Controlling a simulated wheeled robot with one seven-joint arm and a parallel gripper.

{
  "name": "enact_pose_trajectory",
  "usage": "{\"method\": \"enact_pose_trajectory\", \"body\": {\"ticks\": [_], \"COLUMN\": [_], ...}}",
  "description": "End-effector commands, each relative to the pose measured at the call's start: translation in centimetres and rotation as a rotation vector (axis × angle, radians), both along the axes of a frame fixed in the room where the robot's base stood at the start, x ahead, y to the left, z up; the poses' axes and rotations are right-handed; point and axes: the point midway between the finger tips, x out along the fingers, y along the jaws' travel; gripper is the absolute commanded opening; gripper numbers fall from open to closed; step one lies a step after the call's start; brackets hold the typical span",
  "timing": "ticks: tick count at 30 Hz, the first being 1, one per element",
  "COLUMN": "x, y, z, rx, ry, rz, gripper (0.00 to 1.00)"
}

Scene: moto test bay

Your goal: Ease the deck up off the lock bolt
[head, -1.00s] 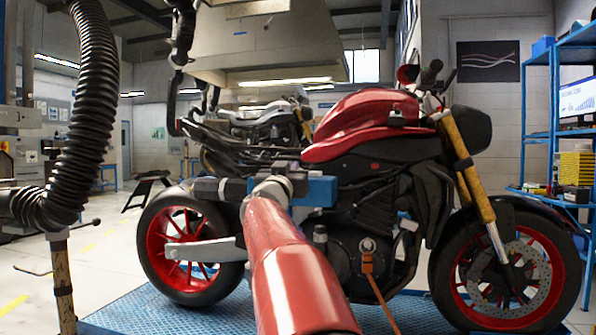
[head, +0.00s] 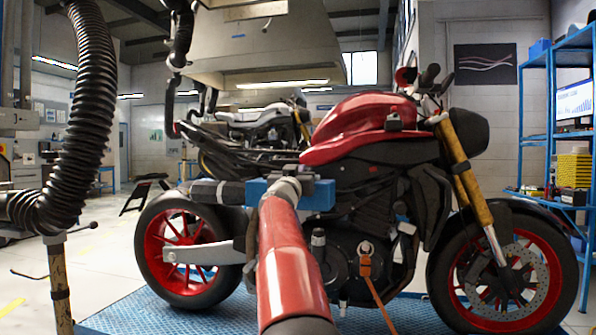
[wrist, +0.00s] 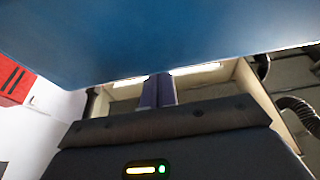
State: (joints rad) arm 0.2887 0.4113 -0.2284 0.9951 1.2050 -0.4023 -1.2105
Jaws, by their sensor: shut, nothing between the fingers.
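The blue chequered deck (head: 130,315) lies low under the red motorcycle (head: 365,125); only parts of it show in the head view. My red arm reaches up in front of the motorcycle. In the wrist view my gripper (wrist: 157,92) shows dark purple fingers side by side, shut with nothing between them. A smooth blue surface (wrist: 160,38) fills the top of the wrist view, close to the camera; I cannot tell what it belongs to. I cannot make out the lock bolt in either view.
A blue shelf rack (head: 550,120) stands at the right. An orange strap (head: 375,290) runs down from the motorcycle.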

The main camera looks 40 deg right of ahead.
Motion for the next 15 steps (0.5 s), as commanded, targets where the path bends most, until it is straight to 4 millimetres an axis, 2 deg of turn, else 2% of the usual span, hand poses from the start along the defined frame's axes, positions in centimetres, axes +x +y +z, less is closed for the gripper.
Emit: {"method": "enact_pose_trajectory", "body": {"ticks": [15], "x": [-0.04], "y": [0.04], "z": [-0.99], "rx": [0.0], "ry": [0.0], "rz": [-0.001], "gripper": [0.0]}}
